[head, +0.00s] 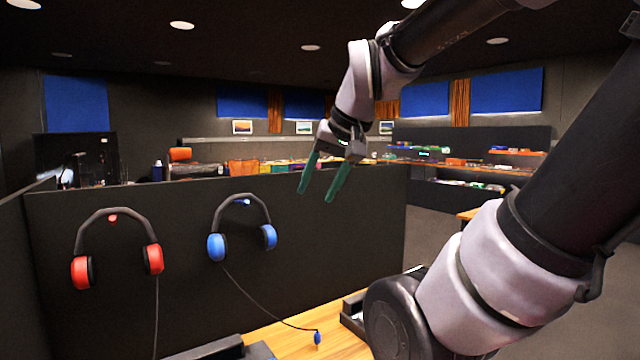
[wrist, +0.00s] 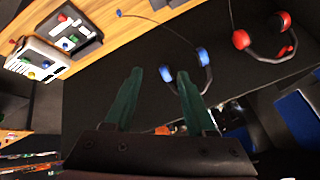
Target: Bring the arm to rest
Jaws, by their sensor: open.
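My gripper (head: 317,197) has two green fingers that stand apart with nothing between them. In the head view it is raised in the air in front of the dark partition (head: 330,240), near its top edge and to the right of the blue headphones (head: 216,247). The wrist view shows the same open fingers (wrist: 158,72) in front of the dark panel. My arm reaches in from the right side of the head view.
Red headphones (head: 82,272) and the blue headphones hang on the partition. A cable with a blue plug (head: 317,338) reaches the wooden desk (head: 290,328). The wrist view shows panels with coloured balls (wrist: 75,29) on the desk. Shelves (head: 470,150) stand behind.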

